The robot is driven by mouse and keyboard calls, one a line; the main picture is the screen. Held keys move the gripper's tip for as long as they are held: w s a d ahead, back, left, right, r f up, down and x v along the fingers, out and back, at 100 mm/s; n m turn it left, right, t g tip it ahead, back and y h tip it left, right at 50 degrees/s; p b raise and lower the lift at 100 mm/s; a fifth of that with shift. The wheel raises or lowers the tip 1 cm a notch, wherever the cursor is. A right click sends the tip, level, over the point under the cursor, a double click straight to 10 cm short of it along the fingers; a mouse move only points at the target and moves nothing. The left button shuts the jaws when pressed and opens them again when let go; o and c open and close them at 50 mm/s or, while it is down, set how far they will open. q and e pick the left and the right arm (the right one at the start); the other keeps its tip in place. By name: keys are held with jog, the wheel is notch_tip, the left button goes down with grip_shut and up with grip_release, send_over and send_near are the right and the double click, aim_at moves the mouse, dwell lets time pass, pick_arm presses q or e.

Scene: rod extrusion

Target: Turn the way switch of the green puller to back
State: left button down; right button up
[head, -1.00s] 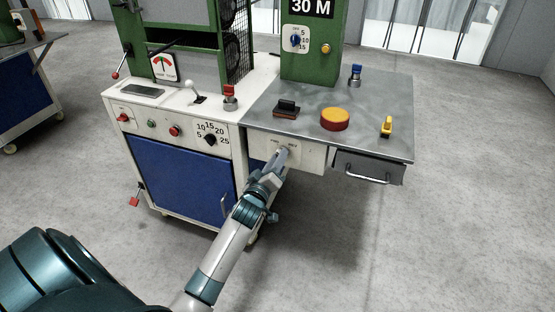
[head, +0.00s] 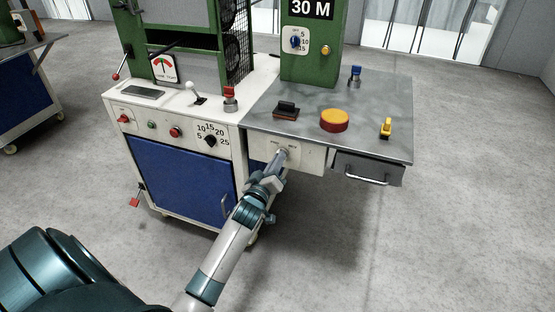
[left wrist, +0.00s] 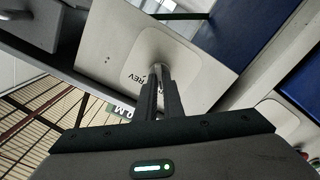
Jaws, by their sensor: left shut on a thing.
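The green puller (head: 313,50) stands at the back with a 30 M sign on its column. Its way switch sits on the white front panel (head: 312,160) under the grey tabletop, where small lettering flanks it. My left gripper (head: 283,153) reaches up to this panel and is shut on the way switch. In the left wrist view the two fingers (left wrist: 159,85) close around the switch (left wrist: 160,62), which they mostly cover. A label reading REV shows beside it on the panel (left wrist: 110,45). The switch's exact angle is hard to tell. My right gripper is not in view.
The grey tabletop (head: 385,95) carries a red and yellow button (head: 334,120), a black-handled switch (head: 286,110), a yellow lever (head: 387,127) and a blue-topped knob (head: 356,76). A drawer with a handle (head: 367,178) is right of the panel. The floor at right is clear.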

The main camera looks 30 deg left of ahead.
pick_arm(q)
jog(key=m+p, duration=0.1)
jog(key=m, duration=0.4)
jog(key=m+p, duration=0.2)
jog(key=m, duration=0.4)
jog(key=m+p, duration=0.1)
jog(key=m, duration=0.4)
jog(key=shift+d+m, duration=0.25)
jog(key=shift+m, duration=0.15)
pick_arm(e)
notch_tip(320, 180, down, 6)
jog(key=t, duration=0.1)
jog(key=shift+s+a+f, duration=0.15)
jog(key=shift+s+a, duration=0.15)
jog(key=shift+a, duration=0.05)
pick_arm(q)
jog(key=c, duration=1.9)
grip_release()
jog(key=shift+o, duration=0.2)
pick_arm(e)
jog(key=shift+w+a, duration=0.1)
